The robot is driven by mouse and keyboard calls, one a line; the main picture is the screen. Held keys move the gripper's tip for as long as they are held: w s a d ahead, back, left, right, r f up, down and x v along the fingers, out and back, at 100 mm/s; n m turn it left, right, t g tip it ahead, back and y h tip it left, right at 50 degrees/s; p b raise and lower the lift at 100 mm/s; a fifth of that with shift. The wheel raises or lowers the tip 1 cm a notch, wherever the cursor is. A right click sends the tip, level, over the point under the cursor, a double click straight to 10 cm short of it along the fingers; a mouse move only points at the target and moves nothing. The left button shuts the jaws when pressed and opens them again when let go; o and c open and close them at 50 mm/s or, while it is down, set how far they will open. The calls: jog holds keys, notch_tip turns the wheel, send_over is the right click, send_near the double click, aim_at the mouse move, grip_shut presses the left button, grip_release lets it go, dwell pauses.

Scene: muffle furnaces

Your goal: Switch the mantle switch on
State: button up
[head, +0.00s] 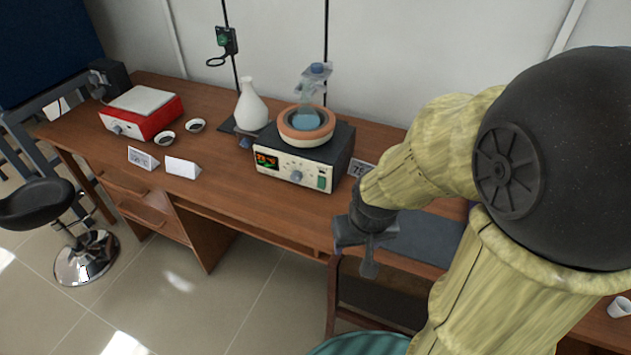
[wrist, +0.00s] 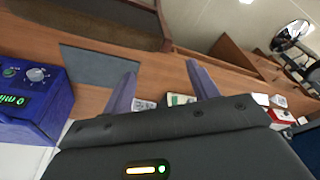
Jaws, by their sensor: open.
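The heating mantle (head: 318,150) stands on the wooden desk: a dark box with a cream front, an orange lit display, a knob and a round orange-brown heating bowl on top. A green switch (head: 322,183) sits at the right end of its front; whether it is on or off is too small to tell. My gripper (head: 368,255) is in front of the desk, lower right of the mantle and apart from it. In the wrist view my gripper (wrist: 163,85) shows two spread fingers with nothing between them. The cream front (wrist: 181,100) shows partly beyond them.
A glass flask (head: 308,90) sits in the bowl. A white flask (head: 250,105), a red-based device (head: 140,112), two small dishes and label cards (head: 182,167) stand to the left. A blue device (wrist: 35,100) is at left in the wrist view. A stool (head: 45,205) is at far left.

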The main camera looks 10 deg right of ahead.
grip_shut()
dwell(1.7)
